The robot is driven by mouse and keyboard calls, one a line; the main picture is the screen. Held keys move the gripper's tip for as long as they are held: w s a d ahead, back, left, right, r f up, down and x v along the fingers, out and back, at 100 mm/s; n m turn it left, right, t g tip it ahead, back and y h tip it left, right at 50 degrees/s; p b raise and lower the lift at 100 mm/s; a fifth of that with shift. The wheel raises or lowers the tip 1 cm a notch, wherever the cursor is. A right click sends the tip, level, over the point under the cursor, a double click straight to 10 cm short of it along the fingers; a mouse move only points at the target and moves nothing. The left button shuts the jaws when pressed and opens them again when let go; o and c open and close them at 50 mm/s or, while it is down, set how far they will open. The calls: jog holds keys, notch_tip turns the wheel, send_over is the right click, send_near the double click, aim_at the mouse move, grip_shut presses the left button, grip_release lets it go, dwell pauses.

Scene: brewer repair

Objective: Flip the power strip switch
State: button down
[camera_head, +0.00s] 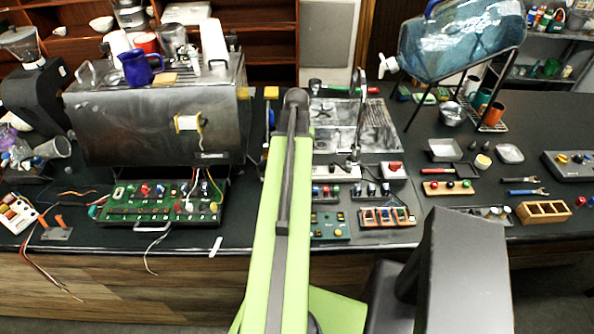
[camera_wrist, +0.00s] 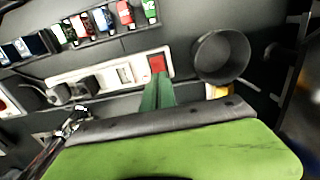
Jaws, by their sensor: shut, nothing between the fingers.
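The white power strip (camera_wrist: 124,73) lies across the wrist view, with black plugs (camera_wrist: 76,88) in its left part. Its red switch (camera_wrist: 157,63) is at the right end. My gripper (camera_wrist: 157,78) shows as green fingers, closed together and empty. The fingertips are just below the red switch in the picture, overlapping the strip's edge. I cannot tell whether they touch it. In the head view part of a white strip (camera_head: 335,172) shows right of my green arm, which hides the rest; my fingers are not visible there.
A round dark cup (camera_wrist: 221,57) stands close to the right of the switch. A rack with several small coloured items (camera_wrist: 105,22) lies beyond the strip. In the head view, a box with a red button (camera_head: 393,170) and small electronics boards (camera_head: 387,217) crowd the bench nearby.

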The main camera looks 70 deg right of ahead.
jog(key=shift+f+b, duration=0.9)
dwell(0.8)
jog(key=shift+r, duration=0.1)
notch_tip(320, 180, up, 7)
jog(key=p, duration=0.7)
dwell(0.3)
